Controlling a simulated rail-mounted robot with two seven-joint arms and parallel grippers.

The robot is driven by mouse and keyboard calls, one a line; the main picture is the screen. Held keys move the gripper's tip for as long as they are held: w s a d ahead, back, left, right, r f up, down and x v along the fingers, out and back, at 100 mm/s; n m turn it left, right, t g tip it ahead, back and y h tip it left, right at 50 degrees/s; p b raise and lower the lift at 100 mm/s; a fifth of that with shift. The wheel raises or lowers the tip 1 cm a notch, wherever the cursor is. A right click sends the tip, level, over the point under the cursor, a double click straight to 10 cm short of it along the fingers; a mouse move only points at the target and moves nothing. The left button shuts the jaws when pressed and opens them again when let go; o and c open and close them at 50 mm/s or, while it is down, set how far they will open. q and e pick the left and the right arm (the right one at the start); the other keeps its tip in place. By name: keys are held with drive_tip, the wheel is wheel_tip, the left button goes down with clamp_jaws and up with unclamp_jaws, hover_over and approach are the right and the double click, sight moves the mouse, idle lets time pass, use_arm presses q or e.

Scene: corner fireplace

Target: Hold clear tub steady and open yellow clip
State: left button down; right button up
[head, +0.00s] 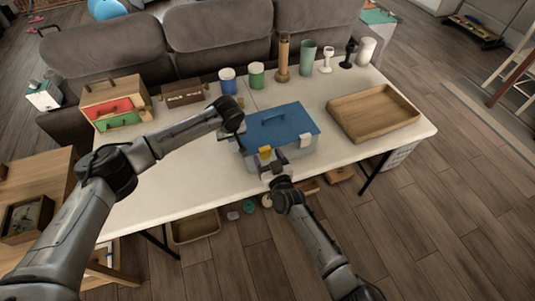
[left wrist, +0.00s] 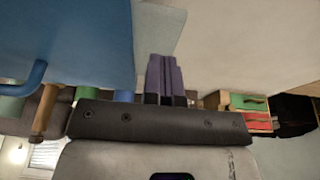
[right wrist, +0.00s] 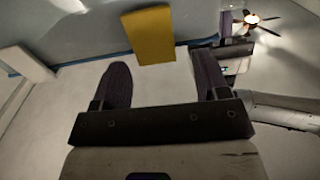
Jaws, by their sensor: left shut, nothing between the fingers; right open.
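The clear tub (head: 292,161) stands on the table under a blue lid (head: 283,122) with a handle. Its yellow clip (head: 265,152) is on the front side; whether it is latched is hard to tell. A white clip (head: 305,141) is to its right. My left gripper (head: 238,138) is shut and empty at the tub's left side; in the left wrist view its fingers (left wrist: 165,78) are close to the tub wall, contact unclear. My right gripper (head: 268,168) is open in front of the yellow clip. In the right wrist view the clip (right wrist: 148,36) lies beyond the gap between the fingers (right wrist: 162,84).
A wooden tray (head: 374,112) lies to the right. Cups, a brown cylinder (head: 283,58) and other items line the back edge. A wooden box with red and green drawers (head: 115,104) is at the left. The table's front left (head: 165,185) is clear.

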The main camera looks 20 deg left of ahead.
drive_tip(key=shift+w+a+r, duration=0.1)
drive_tip(key=shift+w+a, duration=0.2)
drive_tip(key=shift+w, duration=0.25)
